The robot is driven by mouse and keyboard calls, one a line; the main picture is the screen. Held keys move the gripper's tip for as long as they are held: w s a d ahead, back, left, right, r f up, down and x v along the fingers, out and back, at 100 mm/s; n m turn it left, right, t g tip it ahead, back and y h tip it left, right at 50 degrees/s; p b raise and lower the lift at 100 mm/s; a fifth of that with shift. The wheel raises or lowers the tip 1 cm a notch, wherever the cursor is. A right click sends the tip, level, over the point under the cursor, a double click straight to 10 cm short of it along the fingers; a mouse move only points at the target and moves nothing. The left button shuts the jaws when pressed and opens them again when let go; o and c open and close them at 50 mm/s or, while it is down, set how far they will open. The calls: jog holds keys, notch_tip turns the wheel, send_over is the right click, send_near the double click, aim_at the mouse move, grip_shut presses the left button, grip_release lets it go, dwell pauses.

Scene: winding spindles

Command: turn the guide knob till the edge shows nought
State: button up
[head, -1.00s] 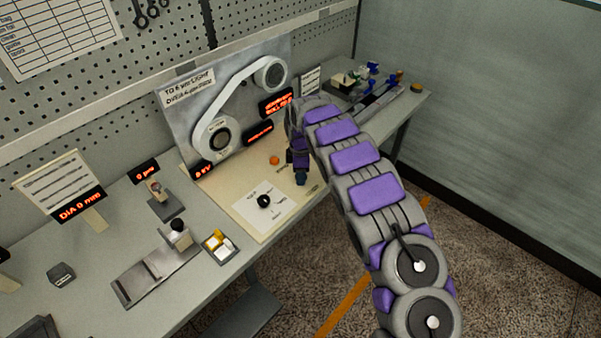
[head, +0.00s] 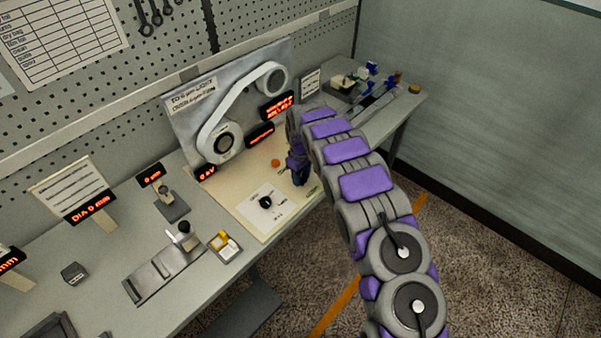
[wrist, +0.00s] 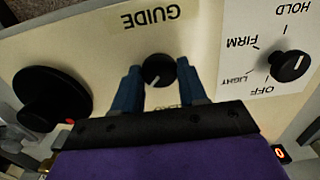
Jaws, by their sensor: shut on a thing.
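The guide knob (wrist: 159,71) is small, round and black with a white pointer line, beside the printed word GUIDE in the wrist view. My gripper (wrist: 160,82) has its two blue fingers on either side of it and is shut on it. In the head view my gripper (head: 299,180) is low over the right part of the cream panel (head: 235,187), and it hides the knob. Two red-lit displays, an upper one (head: 278,106) and a lower one (head: 260,135), are on the upright board; their text is too blurred to read, so I cannot tell which shows the edge.
A black selector knob (wrist: 290,66) stands on a white card marked OFF, LIGHT, FIRM and HOLD. A large black knob (wrist: 50,97) is on the other side. A white belt loop (head: 236,98) runs on the board. A slide fixture (head: 160,270) stands left of the panel.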

jog(key=shift+r+m+p, duration=0.1)
jog(key=shift+m+p, duration=0.2)
jog(key=shift+m, duration=1)
jog(key=o, duration=1.1)
jog(key=shift+c, duration=0.2)
notch_tip(320, 180, up, 17)
jog(key=p, duration=0.1)
jog(key=shift+p, duration=0.4)
